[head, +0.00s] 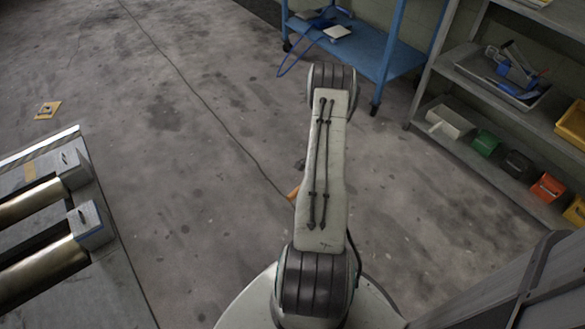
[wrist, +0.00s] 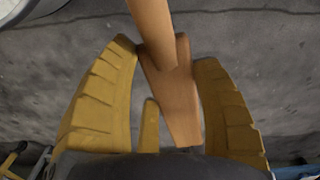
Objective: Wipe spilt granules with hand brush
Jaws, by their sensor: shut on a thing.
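In the wrist view, my gripper (wrist: 166,54) has its ribbed yellow fingers on both sides of a tan wooden piece, the hand brush (wrist: 172,95), and is shut on it. A rounded wooden length of it runs up out of the top of the picture. Its bristles do not show. In the head view, only a small orange-brown bit of the brush (head: 293,192) seems to show at the left of my arm, which hides my gripper. I cannot make out any spilt granules on the grey floor in either view.
A blue trolley (head: 365,50) stands at the back. Grey shelving (head: 480,165) with coloured bins is at right. The middle floor is open, crossed by a thin dark line.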

